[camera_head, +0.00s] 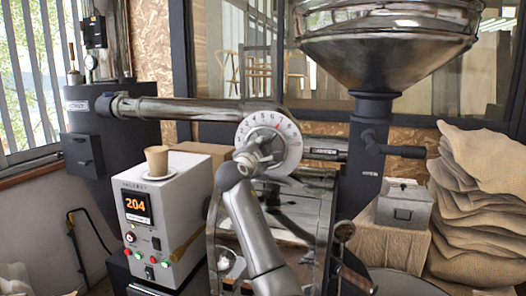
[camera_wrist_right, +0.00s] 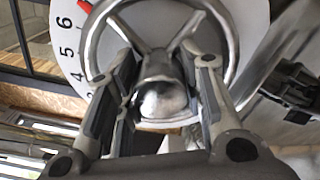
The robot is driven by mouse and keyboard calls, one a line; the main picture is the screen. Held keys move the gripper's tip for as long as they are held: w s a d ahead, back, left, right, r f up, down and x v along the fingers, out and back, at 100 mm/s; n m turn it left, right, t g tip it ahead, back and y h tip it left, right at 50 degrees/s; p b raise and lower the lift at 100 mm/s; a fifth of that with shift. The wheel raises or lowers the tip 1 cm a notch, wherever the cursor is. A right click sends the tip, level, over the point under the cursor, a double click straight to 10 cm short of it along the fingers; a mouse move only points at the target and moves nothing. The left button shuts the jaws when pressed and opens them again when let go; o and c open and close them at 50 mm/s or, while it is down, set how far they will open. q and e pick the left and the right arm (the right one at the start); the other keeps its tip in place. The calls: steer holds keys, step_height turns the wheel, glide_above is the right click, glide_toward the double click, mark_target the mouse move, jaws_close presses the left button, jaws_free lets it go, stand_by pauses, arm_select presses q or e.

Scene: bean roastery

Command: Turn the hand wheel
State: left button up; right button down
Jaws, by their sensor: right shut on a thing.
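The hand wheel (camera_wrist_right: 228,45) is bright metal with a round rim, spokes and a rounded silver hub, and it fills the upper middle of the right wrist view. Behind it is a white numbered dial (camera_head: 291,150) with a red mark, and this dial also shows in the right wrist view (camera_wrist_right: 70,50). My right gripper (camera_head: 259,153) is at the front of the dial in the head view. In the right wrist view its two fingers (camera_wrist_right: 167,76) are on either side of the hub and shut on it. In the head view my gripper hides much of the wheel. My left gripper is out of view.
A white control box (camera_head: 168,210) with an orange 204 display stands at left, with a paper cup (camera_head: 157,160) on a saucer on top. A metal hopper (camera_head: 390,50) rises at upper right. Stacked sacks (camera_head: 480,200) and a grey metal box (camera_head: 404,205) are at right.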

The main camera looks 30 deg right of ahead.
steer(key=c, duration=1.2)
jaws_free()
steer(key=shift+c, duration=0.2)
steer(key=shift+s+a, duration=0.1)
steer(key=v, duration=1.1)
steer(key=shift+s+a, duration=0.25)
steer(key=shift+s, duration=0.05)
